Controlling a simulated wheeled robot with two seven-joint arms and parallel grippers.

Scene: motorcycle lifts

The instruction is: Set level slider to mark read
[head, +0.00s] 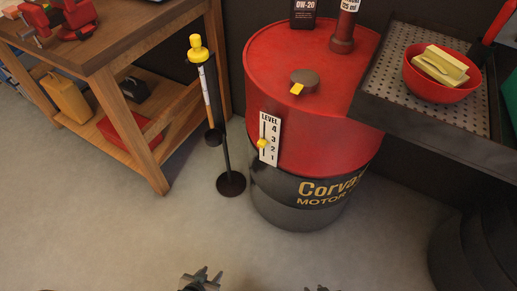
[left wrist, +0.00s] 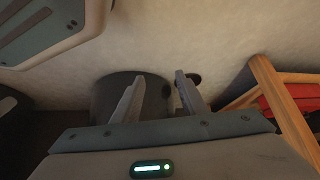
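A white level plate (head: 275,131) with marks 1 to 4 is on the front of the red and black drum (head: 313,148). Its yellow slider knob (head: 262,144) sits at about mark 3 or just below; the exact spot is too small to tell. A yellow-topped dipstick (head: 203,80) hangs on a black stand left of the drum; any mark on it is unreadable. My left gripper (head: 203,273) is low at the bottom edge, well short of the drum. In the left wrist view its fingers (left wrist: 160,92) are apart with nothing held. Only small tips of my right gripper (head: 322,288) show.
A wooden bench (head: 107,75) with a red vise stands at the left. A perforated tray (head: 420,105) with a red bowl (head: 436,90) juts out at the right, partly over the drum. A cap (head: 304,80) and bottles are on the drum top. The floor in front is clear.

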